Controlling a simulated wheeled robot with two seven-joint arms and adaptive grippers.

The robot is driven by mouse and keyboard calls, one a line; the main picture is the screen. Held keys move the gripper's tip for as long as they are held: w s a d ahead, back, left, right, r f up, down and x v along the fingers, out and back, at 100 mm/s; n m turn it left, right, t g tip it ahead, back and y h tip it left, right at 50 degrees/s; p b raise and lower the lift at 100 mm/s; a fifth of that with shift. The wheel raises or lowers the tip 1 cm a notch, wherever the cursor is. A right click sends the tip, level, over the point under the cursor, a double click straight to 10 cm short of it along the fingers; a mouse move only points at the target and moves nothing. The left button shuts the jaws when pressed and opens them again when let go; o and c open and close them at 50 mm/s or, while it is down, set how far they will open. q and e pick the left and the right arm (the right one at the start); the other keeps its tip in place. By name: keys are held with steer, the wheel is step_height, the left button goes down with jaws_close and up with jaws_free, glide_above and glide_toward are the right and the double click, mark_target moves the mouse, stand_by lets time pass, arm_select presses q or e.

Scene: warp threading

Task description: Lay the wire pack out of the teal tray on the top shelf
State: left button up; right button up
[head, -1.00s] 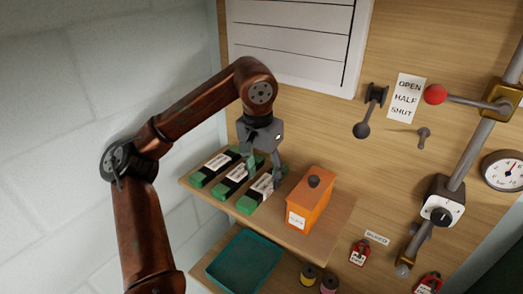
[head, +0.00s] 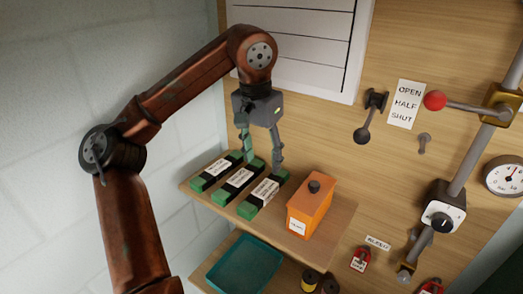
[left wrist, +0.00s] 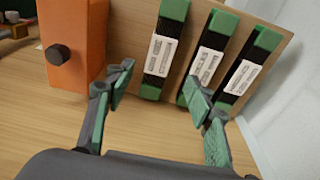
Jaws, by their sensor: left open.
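Three green-ended black packs with white labels lie side by side on the top shelf (head: 300,251). The right-hand pack (head: 263,194) is nearest the orange box; the middle pack (head: 238,184) and left pack (head: 217,172) lie beyond it. They also show in the left wrist view (left wrist: 160,50). I cannot read which is the wire pack. My left gripper (head: 264,162) is open and empty above the right-hand and middle packs, its fingers pointing down. The teal tray (head: 243,264) is on the lower shelf; its visible inside looks empty. My right gripper is out of view.
The orange box (head: 309,210) with a dark knob stands right of the packs. Spools (head: 310,279) sit beside the tray. A white wall sheet (head: 300,40) hangs close behind my arm. A red-knobbed lever (head: 435,101) is further right.

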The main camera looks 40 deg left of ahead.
arm_select(q)
steer(key=shift+s+r, duration=0.15)
steer(key=shift+r, duration=0.9)
steer(key=shift+f, duration=0.15)
glide_above(265, 188)
steer(key=shift+s+d+f, duration=0.1)
steer(key=shift+s+f, duration=0.1)
steer(key=shift+f, duration=1.85)
steer(key=shift+s+f, duration=0.15)
steer(key=shift+f, duration=1.85)
steer(key=shift+r, duration=0.15)
steer(key=shift+w+f, duration=0.2)
steer(key=shift+f, duration=1.85)
steer(key=shift+r, duration=1.65)
steer(key=shift+s+d+r, duration=0.25)
steer(key=shift+s+r, duration=0.2)
steer(key=shift+r, duration=0.1)
steer(key=shift+s+d+r, duration=0.2)
steer(key=shift+s+r, duration=0.2)
steer(key=shift+r, duration=0.15)
